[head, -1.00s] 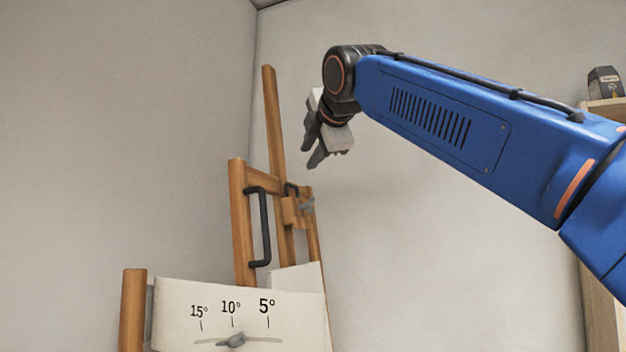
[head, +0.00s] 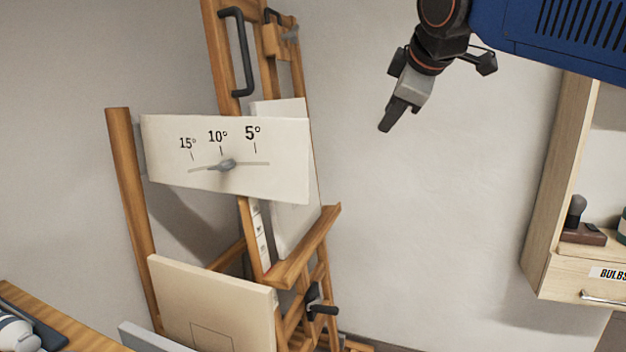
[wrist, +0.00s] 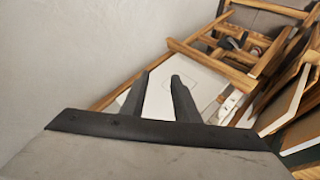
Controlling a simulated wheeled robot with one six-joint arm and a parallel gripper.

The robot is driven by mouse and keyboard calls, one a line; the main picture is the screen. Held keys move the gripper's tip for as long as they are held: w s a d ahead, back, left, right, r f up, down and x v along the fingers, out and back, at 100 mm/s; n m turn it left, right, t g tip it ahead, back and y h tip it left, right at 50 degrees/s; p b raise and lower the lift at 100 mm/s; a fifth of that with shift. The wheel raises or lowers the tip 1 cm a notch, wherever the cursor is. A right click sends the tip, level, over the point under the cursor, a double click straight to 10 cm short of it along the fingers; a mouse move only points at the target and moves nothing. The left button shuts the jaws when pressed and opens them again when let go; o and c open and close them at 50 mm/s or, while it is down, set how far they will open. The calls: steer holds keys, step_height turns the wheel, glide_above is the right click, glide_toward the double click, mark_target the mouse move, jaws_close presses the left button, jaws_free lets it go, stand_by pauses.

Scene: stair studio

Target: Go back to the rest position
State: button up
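My gripper (head: 388,118) hangs below my blue arm at the upper right of the head view, in front of the bare wall. Its fingers point down and to the left. In the wrist view my gripper (wrist: 160,78) shows two dark fingers with a gap between them and nothing held. It is clear of the wooden easel (head: 310,252), which stands to its left and lower in the head view.
A white angle-scale panel (head: 285,180) with a grey pointer is by the easel. A canvas (head: 215,300) leans below it. A bench (head: 60,325) is at lower left. A shelf unit (head: 560,180) with a drawer labelled "BULBS" stands at right.

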steer(key=s+d+f+m+g, duration=0.1)
steer(key=s+d+f+m, duration=0.3)
steer(key=s+f, duration=0.4)
steer(key=s+d+f+m+g+h, duration=0.1)
steer(key=s+d+f+m, duration=0.4)
steer(key=f, duration=1.5)
steer(key=s+d+f+m+g, duration=0.3)
steer(key=s+d+f+m, duration=0.1)
steer(key=s+f, duration=0.8)
steer(key=shift+d+f+m, duration=0.3)
steer(key=shift+f+m, duration=0.2)
steer(key=shift+f, duration=0.45)
